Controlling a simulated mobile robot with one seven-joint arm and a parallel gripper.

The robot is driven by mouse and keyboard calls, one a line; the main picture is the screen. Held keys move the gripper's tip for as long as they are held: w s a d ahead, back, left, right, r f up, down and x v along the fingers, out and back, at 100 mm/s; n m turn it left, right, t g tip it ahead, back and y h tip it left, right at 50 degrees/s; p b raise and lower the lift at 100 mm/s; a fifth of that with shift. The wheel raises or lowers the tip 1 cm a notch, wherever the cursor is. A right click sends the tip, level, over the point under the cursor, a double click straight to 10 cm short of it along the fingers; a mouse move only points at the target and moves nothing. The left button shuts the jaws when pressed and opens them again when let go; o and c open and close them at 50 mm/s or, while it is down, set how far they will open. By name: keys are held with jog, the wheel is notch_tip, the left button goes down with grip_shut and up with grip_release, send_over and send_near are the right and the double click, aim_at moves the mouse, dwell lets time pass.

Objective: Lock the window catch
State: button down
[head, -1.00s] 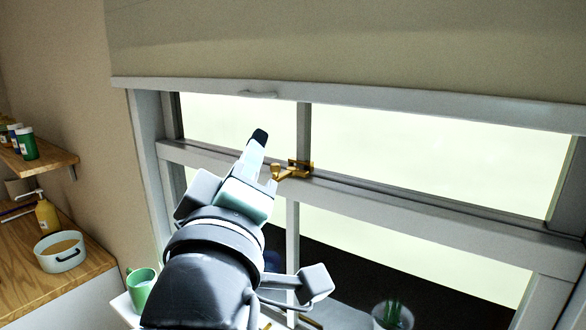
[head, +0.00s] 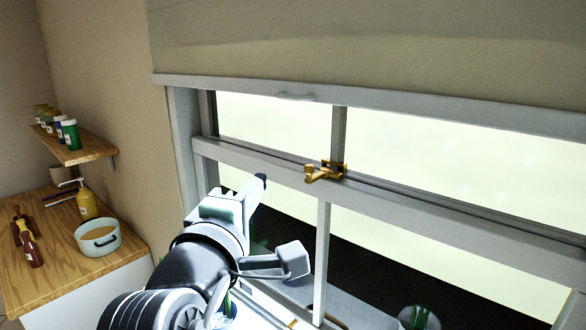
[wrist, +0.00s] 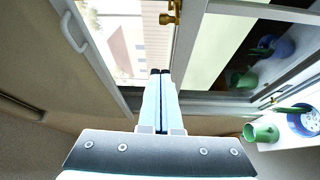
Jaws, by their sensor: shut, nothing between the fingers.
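The brass window catch (head: 324,172) sits on the window's white meeting rail (head: 370,189), beside the central upright bar. Its lever knob points to the left in the head view. The catch also shows at the top of the wrist view (wrist: 171,14). My gripper (head: 261,181) is to the left of the catch and slightly lower in the head view, apart from it. In the wrist view my gripper (wrist: 160,73) has its two fingers together with nothing between them, and its tips are clear of the catch.
A roller blind (head: 370,45) with a white bottom bar hangs above the catch. Plant pots (head: 420,318) stand low by the window. A green mug (wrist: 261,132) shows in the wrist view.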

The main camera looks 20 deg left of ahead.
aim_at(323, 171)
jog(key=w+d+p, duration=0.3)
jog(key=w+p, duration=0.2)
jog(key=w, duration=0.2)
jog(key=shift+w, duration=0.2)
jog(key=shift+d, duration=0.1)
dwell(0.3)
jog(key=shift+s+d+n+g+y+p, duration=0.15)
jog(key=shift+d+n+y, duration=0.15)
jog(key=shift+y, duration=0.3)
jog(key=shift+s+d+n+g+y+p, duration=0.15)
jog(key=shift+n+y, duration=0.25)
jog(key=shift+y, duration=0.2)
